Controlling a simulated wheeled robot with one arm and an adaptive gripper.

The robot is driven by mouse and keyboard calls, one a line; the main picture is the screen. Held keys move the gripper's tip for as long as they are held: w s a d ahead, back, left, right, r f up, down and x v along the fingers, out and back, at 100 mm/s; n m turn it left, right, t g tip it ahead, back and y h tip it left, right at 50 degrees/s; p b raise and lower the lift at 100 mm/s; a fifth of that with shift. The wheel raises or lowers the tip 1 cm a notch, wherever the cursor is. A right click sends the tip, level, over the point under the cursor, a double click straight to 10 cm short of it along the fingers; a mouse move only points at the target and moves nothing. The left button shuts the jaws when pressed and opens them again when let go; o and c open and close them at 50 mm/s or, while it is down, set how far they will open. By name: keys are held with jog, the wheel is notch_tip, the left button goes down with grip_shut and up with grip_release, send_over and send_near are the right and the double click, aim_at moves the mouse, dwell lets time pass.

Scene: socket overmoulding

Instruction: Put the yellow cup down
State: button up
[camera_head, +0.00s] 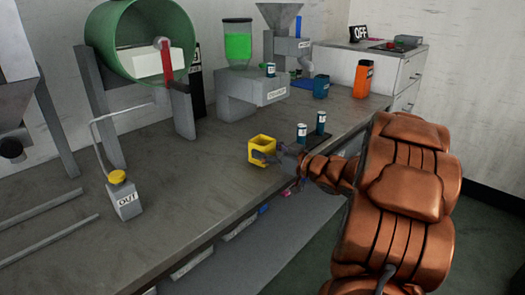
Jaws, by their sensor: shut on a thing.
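The yellow cup (259,143) is a small, squarish, open-topped cup near the front edge of the grey workbench. My gripper (268,157) reaches in from the right and is shut on the cup at its right side. The cup looks about upright. I cannot tell whether its underside touches the bench or is a little above it. The far finger is partly hidden.
Farther back are an orange container (363,79), a blue container (321,87) and a dispenser (240,85) with green contents. A grey OUT box (123,197) stands left. The bench (190,190) between is clear.

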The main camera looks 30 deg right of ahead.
jog(key=shift+w+a, duration=0.2)
jog(key=shift+w, duration=0.35)
jog(key=shift+f, duration=0.25)
jog(key=o, duration=1)
jog(key=shift+f+b, duration=0.15)
jog(key=shift+b, duration=0.35)
